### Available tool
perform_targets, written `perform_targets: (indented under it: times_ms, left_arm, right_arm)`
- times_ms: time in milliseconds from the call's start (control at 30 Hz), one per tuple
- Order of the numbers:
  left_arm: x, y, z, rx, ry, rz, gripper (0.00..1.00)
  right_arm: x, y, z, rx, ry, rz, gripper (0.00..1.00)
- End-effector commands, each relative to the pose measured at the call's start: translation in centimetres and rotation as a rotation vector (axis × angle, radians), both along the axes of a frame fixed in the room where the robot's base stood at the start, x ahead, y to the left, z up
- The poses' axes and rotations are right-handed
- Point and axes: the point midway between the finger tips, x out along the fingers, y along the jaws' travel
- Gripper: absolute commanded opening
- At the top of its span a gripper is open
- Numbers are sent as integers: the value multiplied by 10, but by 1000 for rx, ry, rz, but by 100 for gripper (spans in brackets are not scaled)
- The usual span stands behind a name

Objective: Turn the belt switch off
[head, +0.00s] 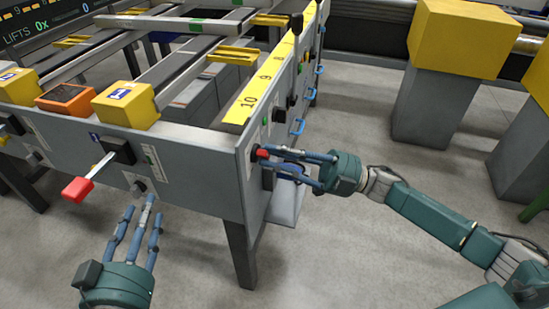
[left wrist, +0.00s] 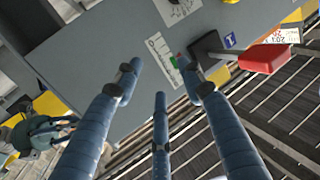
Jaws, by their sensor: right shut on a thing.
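A lever with a red handle (head: 77,189) sticks out from a black mount (head: 118,150) on the front panel of the runout table. The red handle also shows at the upper right of the left wrist view (left wrist: 268,55). I cannot tell for sure which control is the belt switch. My left gripper (head: 146,208) is open and empty, its fingers spread below the front panel, right of the red handle. My right gripper (head: 290,164) is shut on a red knob (head: 262,154) on the side panel near the corner. Its fingers partly hide the knob.
A small round knob (head: 139,187) sits low on the front panel. A green-and-white scale label (head: 152,160) is beside the lever mount. Yellow boxes (head: 125,104) and an orange box (head: 67,99) stand on top. A yellow block on a grey pedestal (head: 433,113) stands at right.

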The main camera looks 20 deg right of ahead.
Motion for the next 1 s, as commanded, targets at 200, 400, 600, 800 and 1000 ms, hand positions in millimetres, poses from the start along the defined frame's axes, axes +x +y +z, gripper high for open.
perform_targets:
  times_ms: [200, 400, 600, 800, 1000]
  left_arm:
    - [1, -2, 12, -13, -52, -3, 40]
    - [2, -3, 18, -19, -77, -4, 40]
    - [2, -3, 20, -21, -82, -5, 40]
    - [2, -3, 20, -22, -83, -5, 40]
    - [2, -3, 20, -22, -83, -5, 40]
  right_arm:
    - [1, -1, 3, -63, -99, 0, 0]
    - [1, -1, 4, -93, -145, 0, 0]
    - [1, -1, 3, -105, -160, 0, 0]
    - [1, -1, 3, -105, -161, 0, 0]
    - [1, 0, 3, -105, -161, 0, 33]
